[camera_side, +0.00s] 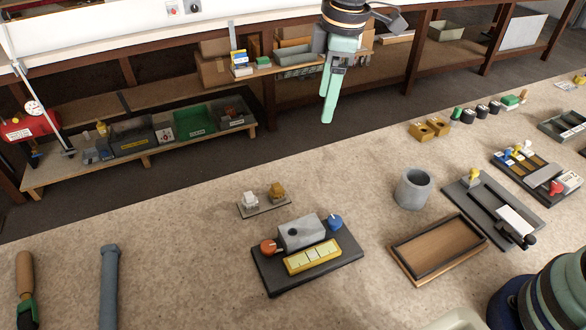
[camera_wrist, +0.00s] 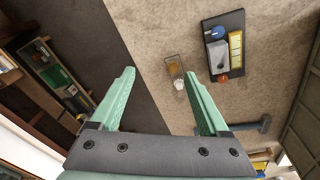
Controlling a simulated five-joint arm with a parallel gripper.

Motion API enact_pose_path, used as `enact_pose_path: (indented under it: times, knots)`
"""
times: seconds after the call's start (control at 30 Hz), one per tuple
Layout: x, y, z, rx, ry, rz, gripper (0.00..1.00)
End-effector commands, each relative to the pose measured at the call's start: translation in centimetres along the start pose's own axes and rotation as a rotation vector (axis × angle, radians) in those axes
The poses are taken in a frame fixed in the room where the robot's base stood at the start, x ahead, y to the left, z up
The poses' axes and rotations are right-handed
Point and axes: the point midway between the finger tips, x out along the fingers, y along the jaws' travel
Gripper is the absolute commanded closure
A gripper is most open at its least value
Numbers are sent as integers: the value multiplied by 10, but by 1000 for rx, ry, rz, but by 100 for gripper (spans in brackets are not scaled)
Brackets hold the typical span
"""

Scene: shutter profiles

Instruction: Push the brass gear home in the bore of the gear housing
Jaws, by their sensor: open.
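The brass gear (camera_side: 277,191) appears to be the brass-coloured piece on a small plate beside a white piece; it also shows in the wrist view (camera_wrist: 173,67). It is too small to make out teeth. The gear housing (camera_side: 301,233) is a grey block on a dark base, with a small dark bore in its upper face; in the wrist view it shows right of the plate (camera_wrist: 217,54). My gripper (camera_side: 326,108) hangs high above and beyond the bench's far edge, well apart from both. In the wrist view its jaws (camera_wrist: 160,75) are open and empty.
The housing's base (camera_side: 277,279) carries an orange knob (camera_side: 269,246), a blue knob (camera_side: 335,222) and a yellow strip (camera_side: 313,256). A grey cup (camera_side: 413,189) and wooden tray (camera_side: 411,272) stand to the right. A grey bolt-like bar (camera_side: 109,285) lies left. Bench between is clear.

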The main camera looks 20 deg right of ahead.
Motion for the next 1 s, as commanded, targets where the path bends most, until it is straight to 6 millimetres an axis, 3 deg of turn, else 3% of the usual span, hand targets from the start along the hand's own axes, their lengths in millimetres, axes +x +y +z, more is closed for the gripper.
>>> enact_pose_path:
  times: [0.03,0.2,0.4,0.57,0.8,1.0]
  knots:
    - [15,-4,-15,-66,-17,-21,21]
    - [56,-19,-54,-270,-54,-72,21]
    - [87,-33,-77,-412,-77,-108,21]
    - [100,-38,-80,-443,-83,-117,21]
    - [139,-41,-76,-441,-83,-118,21]
    - [159,-42,-74,-440,-81,-115,21]
